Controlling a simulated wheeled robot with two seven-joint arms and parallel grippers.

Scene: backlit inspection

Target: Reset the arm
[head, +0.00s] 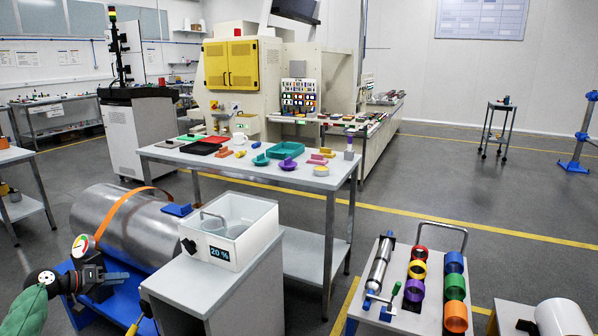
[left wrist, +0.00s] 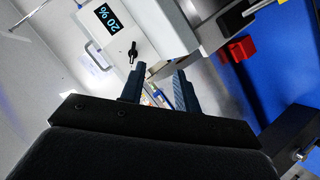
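My left gripper (head: 112,277) is at the lower left in the head view, at the end of my arm with the green sleeve. It is to the left of a white box with a "20 %" display (head: 219,254), apart from it. In the left wrist view the two dark fingers of the left gripper (left wrist: 160,84) stand apart with nothing between them. The display (left wrist: 115,18) and a black knob (left wrist: 132,53) lie beyond the fingertips. My right gripper is not in view.
A grey cabinet (head: 200,290) carries the white box. A large metal cylinder (head: 105,220) with an orange strap lies behind the left gripper, above a blue base. A table (head: 335,180) with coloured parts stands farther back. A cart (head: 405,318) with coloured rings is at right. Open floor lies beyond.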

